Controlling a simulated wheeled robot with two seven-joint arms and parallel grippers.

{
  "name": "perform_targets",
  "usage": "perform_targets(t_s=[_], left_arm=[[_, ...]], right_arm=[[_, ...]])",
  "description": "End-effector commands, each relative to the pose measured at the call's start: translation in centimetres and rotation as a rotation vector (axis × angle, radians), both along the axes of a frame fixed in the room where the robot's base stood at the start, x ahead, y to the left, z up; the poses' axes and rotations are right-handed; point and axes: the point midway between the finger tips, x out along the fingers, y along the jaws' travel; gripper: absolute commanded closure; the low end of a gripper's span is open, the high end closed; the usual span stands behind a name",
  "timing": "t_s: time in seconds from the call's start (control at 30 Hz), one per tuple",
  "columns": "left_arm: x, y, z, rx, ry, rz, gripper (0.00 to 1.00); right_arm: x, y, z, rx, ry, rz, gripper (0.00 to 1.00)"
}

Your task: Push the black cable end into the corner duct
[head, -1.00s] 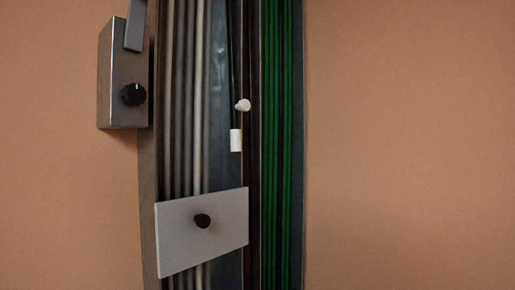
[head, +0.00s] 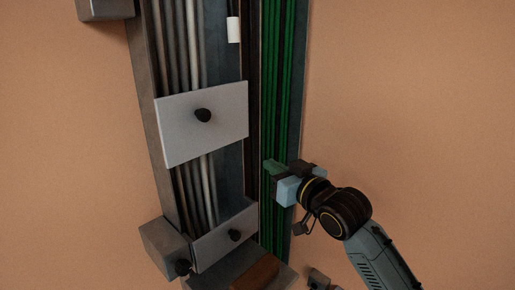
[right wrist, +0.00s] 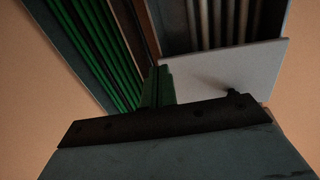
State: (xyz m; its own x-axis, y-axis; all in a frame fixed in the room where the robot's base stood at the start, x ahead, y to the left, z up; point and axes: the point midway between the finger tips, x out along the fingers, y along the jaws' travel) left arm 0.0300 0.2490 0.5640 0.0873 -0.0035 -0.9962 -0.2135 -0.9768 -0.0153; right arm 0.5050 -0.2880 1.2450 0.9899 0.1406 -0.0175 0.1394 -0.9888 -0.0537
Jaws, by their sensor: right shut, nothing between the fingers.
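A tall dark duct (head: 225,67) runs up the wall in the head view, with grey cables (head: 205,185) in its left channel and green cables (head: 273,100) in its right one. A white cylinder (head: 233,30) sits near the top of the middle strip. I cannot pick out the black cable end for sure. My right gripper (head: 268,167) is shut and empty, in front of the green cables; I cannot tell whether it touches them. Its greenish fingertips show together in the right wrist view (right wrist: 157,88). My left gripper is not in view.
A grey cover plate (head: 175,138) with a black knob lies across the grey cables. A lower plate (head: 213,248) also has a knob. A grey box (head: 162,248) stands at the duct's lower left, and another (head: 105,8) at the upper left. The wall at right is bare.

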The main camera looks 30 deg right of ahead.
Motion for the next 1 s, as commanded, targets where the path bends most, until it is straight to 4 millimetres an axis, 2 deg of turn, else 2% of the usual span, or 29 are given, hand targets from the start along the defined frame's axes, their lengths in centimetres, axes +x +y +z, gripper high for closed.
perform_targets(t_s=[0.03,0.1,0.2,0.3,0.4,0.53,1.0], left_arm=[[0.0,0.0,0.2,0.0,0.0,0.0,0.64],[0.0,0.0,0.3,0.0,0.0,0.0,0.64],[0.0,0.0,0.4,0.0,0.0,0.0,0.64],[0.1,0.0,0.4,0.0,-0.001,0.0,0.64],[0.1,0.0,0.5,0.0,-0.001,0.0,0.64],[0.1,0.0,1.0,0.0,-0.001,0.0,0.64],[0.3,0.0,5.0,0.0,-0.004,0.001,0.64]], right_arm=[[0.3,-0.6,6.1,0.018,-0.146,0.017,1.0],[-0.3,-1.2,13.0,0.052,-0.321,0.051,1.0],[-2.2,-1.7,20.6,0.086,-0.517,0.1,1.0],[-4.2,-2.0,25.3,0.108,-0.646,0.139,1.0],[-5.3,-2.1,27.7,0.121,-0.712,0.161,1.0],[-5.2,-1.9,29.1,0.126,-0.734,0.169,1.0],[1.5,0.4,35.3,0.126,-0.729,0.168,1.0]])
